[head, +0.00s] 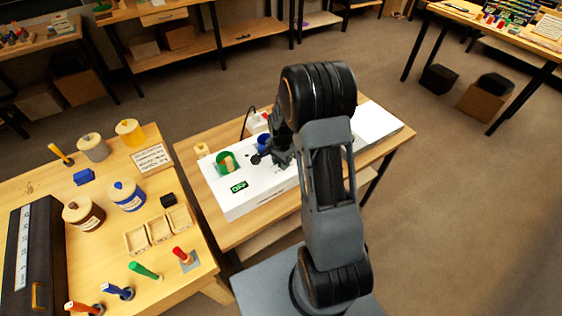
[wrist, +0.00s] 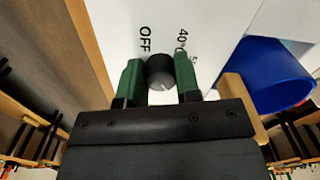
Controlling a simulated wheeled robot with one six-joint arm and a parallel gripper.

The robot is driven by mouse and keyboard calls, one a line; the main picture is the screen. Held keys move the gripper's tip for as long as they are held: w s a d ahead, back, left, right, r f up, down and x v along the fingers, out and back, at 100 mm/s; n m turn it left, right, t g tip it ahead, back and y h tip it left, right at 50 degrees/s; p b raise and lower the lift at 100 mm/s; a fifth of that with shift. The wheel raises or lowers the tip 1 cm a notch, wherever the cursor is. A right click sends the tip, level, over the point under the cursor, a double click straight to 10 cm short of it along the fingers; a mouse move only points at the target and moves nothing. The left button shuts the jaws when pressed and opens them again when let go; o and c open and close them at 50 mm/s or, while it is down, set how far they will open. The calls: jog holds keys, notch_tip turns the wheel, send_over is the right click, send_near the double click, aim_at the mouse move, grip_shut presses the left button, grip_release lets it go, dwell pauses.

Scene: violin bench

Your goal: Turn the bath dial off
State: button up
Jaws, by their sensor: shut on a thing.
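The bath is a long white box (head: 235,206) on a wooden bench, with a small green-lit display (head: 238,187) on its front. In the wrist view the dial is a round dark knob (wrist: 160,70) with a grey face and a pale mark. The printed words OFF (wrist: 145,38) and 40° (wrist: 182,38) stand on the white panel beyond it. My gripper (wrist: 159,80) has its two green fingers on either side of the knob, closed on it. I cannot tell exactly which label the mark faces. In the head view my gripper (head: 268,157) largely hides the dial area.
A blue cup (wrist: 268,75) stands close at the right of my gripper; it also shows in the head view (head: 263,142). A table with jars (head: 127,196) and small trays (head: 158,229) stands at left.

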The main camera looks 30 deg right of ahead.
jog(key=shift+c, duration=1.2)
